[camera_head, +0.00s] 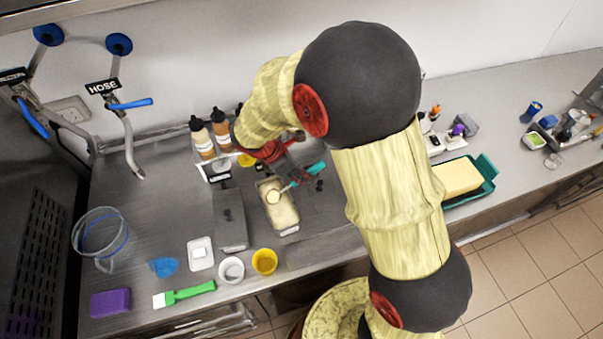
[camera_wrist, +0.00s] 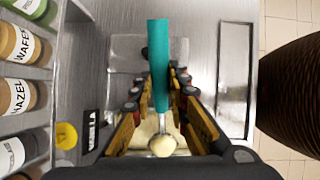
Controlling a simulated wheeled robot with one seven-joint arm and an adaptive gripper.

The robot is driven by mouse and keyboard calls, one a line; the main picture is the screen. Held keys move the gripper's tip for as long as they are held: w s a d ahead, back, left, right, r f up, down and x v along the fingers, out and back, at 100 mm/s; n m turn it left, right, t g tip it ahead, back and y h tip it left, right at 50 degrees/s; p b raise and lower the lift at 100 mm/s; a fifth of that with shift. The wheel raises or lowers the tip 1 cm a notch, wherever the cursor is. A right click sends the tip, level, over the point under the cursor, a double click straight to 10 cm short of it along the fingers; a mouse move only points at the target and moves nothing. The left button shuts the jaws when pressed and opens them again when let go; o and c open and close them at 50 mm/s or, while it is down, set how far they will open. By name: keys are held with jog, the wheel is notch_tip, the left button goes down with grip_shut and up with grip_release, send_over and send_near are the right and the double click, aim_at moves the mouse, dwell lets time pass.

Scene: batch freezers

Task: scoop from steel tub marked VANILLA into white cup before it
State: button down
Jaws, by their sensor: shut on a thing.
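My gripper (camera_head: 287,160) is shut on the teal handle of a scoop (camera_head: 307,175). The scoop also shows in the wrist view (camera_wrist: 160,60), between my fingers (camera_wrist: 159,88). Its round bowl is over or in an open steel tub (camera_head: 284,222) of pale cream ice cream. In the wrist view the bowl looks pale and filled; whether it touches the surface is unclear. A white cup (camera_head: 231,270) stands at the counter's front, left of a yellow cup (camera_head: 264,261).
A closed steel tub (camera_head: 230,222) is left of the open one. Sauce bottles (camera_head: 202,139) stand in a rack behind. A green spatula (camera_head: 184,294), white scale-like square (camera_head: 200,253) and purple block (camera_head: 110,303) lie at left. A yellow block (camera_head: 457,177) sits in a green tray at right.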

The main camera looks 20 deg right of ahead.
jog(key=shift+r+p, duration=0.5)
jog(key=shift+r, duration=0.15)
jog(key=shift+d+y+p, duration=0.35)
jog(key=shift+y+p, duration=0.25)
jog(key=shift+p, duration=0.5)
jog(key=y+p, duration=0.1)
jog(key=p, duration=0.2)
jog(key=shift+d+r+p, duration=0.1)
jog(key=shift+d+p, duration=0.2)
jog(key=shift+d, duration=0.1)
jog(key=shift+w+d+g+y+p, duration=0.25)
jog(key=shift+y+p, duration=0.65)
jog(key=shift+p, duration=1.5)
